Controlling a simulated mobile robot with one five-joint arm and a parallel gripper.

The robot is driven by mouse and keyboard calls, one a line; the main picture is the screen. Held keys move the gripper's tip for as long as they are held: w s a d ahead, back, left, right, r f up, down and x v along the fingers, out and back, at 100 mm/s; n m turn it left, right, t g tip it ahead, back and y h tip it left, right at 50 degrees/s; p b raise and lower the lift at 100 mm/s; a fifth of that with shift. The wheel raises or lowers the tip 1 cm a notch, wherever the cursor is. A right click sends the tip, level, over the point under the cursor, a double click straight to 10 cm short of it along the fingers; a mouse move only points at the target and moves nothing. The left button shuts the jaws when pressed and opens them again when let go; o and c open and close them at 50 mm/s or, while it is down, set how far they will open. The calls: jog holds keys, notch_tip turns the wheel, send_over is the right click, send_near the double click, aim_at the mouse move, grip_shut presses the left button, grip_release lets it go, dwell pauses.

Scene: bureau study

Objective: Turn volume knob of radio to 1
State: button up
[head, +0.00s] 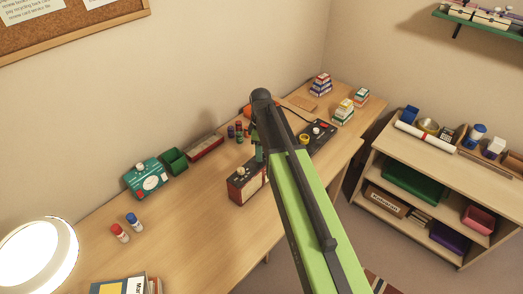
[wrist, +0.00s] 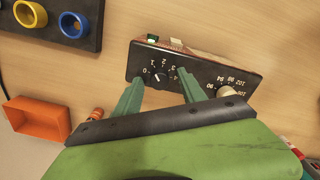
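The radio (head: 243,187) stands on the desk in the head view, partly behind my arm. In the wrist view its black front panel (wrist: 203,80) carries a dial numbered from 0 to 4 with a small dark volume knob (wrist: 160,78). The white pointer mark looks turned toward the low numbers; its exact setting is too small to tell. A pale second knob (wrist: 228,91) sits by a scale from the 80s to 102. My gripper (wrist: 160,79) is open, its green fingers on either side of the volume knob. Whether they touch it cannot be told.
An orange tray (wrist: 37,118) and a black board with blue and yellow rings (wrist: 62,22) lie near the radio. A green dial device (head: 147,180), two small bottles (head: 127,227) and a lit lamp (head: 38,250) stand left. Bare desk (head: 190,215) lies left of the radio.

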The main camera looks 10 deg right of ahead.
notch_tip(320, 180, up, 18)
jog(key=p, duration=1.7)
jog(key=shift+f, duration=0.25)
jog(key=s+f+m+b, duration=0.9)
jog(key=s+m, duration=0.4)
jog(key=s, duration=0.2)
jog(key=shift+d+f+b, duration=0.15)
jog(key=shift+f+b, duration=0.25)
jog(key=shift+f, duration=0.2)
